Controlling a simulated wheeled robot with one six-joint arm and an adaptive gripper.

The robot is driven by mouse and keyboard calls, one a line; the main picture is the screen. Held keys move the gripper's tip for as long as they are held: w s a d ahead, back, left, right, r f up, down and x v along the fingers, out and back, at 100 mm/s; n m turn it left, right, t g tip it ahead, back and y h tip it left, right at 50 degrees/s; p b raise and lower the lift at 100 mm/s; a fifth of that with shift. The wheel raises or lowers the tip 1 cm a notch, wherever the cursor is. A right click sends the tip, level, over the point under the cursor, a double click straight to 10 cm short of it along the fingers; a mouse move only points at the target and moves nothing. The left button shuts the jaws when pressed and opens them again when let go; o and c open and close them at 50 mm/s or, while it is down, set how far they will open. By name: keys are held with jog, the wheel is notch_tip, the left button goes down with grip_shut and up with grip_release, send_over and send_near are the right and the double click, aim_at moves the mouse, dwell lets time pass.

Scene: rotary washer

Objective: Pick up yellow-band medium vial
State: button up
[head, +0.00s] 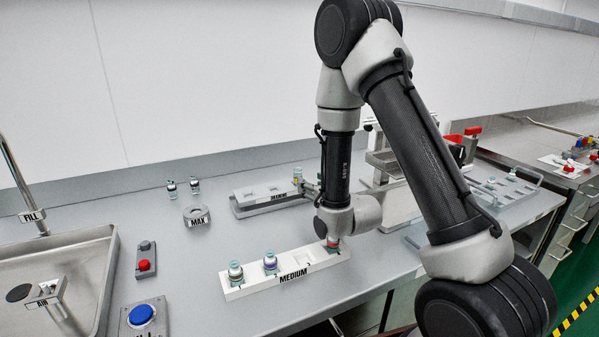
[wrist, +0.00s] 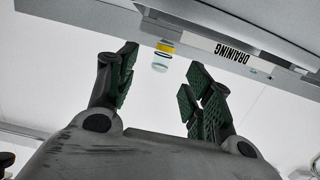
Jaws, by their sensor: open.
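The yellow-band vial (head: 297,173) stands at the right end of the grey draining rack (head: 250,199). In the wrist view the vial (wrist: 164,50) shows its yellow band, with the rack (wrist: 225,45) and its DRAINING label beside it. My gripper (wrist: 162,72) is open, with one finger on each side of the vial's line. Nothing is held, and I cannot tell whether a finger touches the vial. In the head view my gripper (head: 311,188) is partly hidden by my arm, just right of the vial.
The white MEDIUM rack (head: 262,287) in front holds a vial (head: 236,271) at its left end, a purple-banded vial (head: 270,262) and a red-banded vial (head: 333,244), with an empty slot between the last two. Small vials (head: 172,189) and a MAX ring (head: 197,215) stand left.

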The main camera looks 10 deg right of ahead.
jog(key=x, duration=0.7)
jog(key=shift+w+a, duration=0.2)
jog(key=shift+a, duration=0.15)
jog(key=shift+c, duration=0.4)
jog(key=c, duration=0.8)
